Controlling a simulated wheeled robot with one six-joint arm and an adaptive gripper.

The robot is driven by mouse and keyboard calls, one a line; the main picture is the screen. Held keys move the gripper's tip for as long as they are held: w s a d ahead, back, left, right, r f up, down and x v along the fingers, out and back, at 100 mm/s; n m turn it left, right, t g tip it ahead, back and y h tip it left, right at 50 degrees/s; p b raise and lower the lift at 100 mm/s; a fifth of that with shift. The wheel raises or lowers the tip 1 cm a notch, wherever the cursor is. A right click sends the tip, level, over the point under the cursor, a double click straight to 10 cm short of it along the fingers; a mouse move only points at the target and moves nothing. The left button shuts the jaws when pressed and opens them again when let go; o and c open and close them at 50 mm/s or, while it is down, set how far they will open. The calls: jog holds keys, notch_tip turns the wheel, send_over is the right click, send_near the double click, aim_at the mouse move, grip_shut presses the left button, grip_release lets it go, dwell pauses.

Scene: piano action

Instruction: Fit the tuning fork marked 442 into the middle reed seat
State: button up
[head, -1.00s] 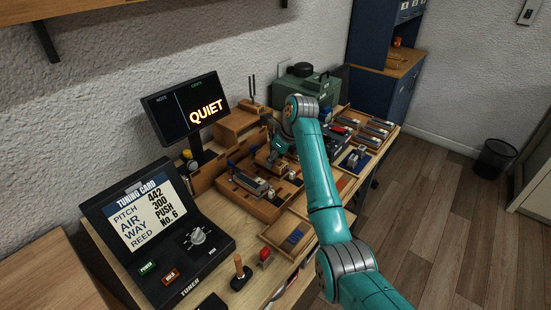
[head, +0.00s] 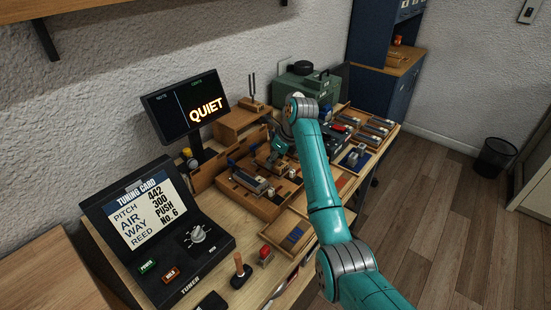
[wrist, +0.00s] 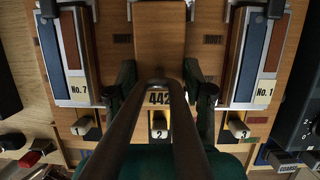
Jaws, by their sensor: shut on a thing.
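In the wrist view, my gripper (wrist: 160,88) is shut on the tuning fork (wrist: 157,82), whose two dark tines run toward the camera. The fork is over the middle place of the wooden reed bed (wrist: 210,58), between the No. 7 reed (wrist: 72,50) and the No. 1 reed (wrist: 254,58). In the head view, my arm partly covers my gripper (head: 272,155).
Knob 2 (wrist: 158,130) stands below the middle place, with a knob on either side. In the head view, another upright fork (head: 252,88) stands behind. A screen (head: 188,110) reads QUIET. The tuner (head: 160,235) is at front left. Trays of reeds (head: 372,130) lie to the right.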

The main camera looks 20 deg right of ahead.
jog(key=o, duration=1.4)
jog(key=v, duration=1.2)
jog(key=shift+r, duration=0.1)
